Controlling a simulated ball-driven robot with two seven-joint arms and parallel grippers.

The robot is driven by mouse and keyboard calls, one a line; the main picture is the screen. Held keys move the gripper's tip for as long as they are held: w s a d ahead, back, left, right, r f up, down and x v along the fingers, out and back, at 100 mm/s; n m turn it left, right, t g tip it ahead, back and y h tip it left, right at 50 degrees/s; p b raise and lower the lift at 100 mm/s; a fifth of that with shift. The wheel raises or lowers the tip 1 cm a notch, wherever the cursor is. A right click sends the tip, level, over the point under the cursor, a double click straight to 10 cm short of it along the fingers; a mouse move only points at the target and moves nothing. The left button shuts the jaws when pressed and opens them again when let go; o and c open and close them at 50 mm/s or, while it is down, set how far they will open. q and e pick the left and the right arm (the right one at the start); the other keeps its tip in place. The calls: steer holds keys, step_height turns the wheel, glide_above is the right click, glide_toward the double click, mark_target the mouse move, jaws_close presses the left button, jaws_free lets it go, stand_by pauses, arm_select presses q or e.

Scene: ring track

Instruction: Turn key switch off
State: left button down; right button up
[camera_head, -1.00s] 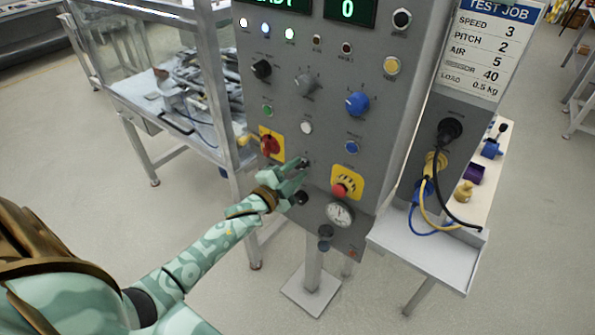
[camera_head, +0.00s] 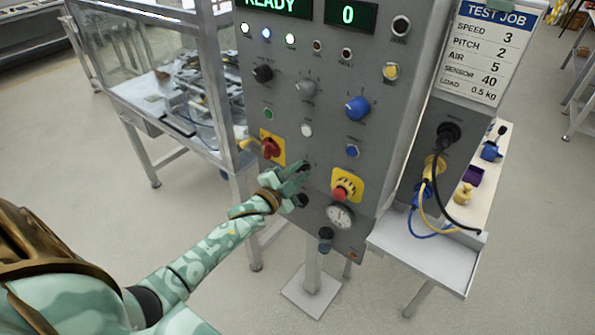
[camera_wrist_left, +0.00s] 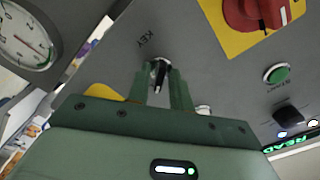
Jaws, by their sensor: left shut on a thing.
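The key switch (camera_wrist_left: 158,75) sits on the grey control panel beside the word KEY, and its key shows between my fingers in the left wrist view. My left gripper (camera_wrist_left: 166,82) is shut on the key. In the head view my left gripper (camera_head: 303,168) reaches the panel from the lower left, and its fingers hide most of the key switch. The exact angle of the key is hard to tell. My right gripper is in neither view.
A red rotary switch on a yellow plate (camera_head: 270,147) is left of my gripper. A red emergency button (camera_head: 341,193) and a gauge (camera_head: 340,215) are to the right. The display (camera_head: 275,5) reads READY. A test job card (camera_head: 485,50) hangs at right.

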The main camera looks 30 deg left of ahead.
arm_select(q)
steer(key=n+p, duration=0.1)
steer(key=n, duration=0.1)
steer(key=shift+r+n+p, duration=0.15)
steer(key=shift+n+p, duration=0.15)
steer(key=n+p, duration=0.1)
steer(key=n, duration=0.1)
steer(key=shift+n, duration=0.3)
steer(key=n+p, duration=0.1)
steer(key=n, duration=0.2)
steer(key=shift+p, duration=0.35)
steer(key=shift+f+n+p, duration=0.2)
steer(key=shift+n+p, duration=0.1)
steer(key=shift+n, duration=0.9)
steer(key=c, duration=1.5)
jaws_free()
steer(key=shift+c, duration=0.2)
steer(key=shift+s, duration=0.15)
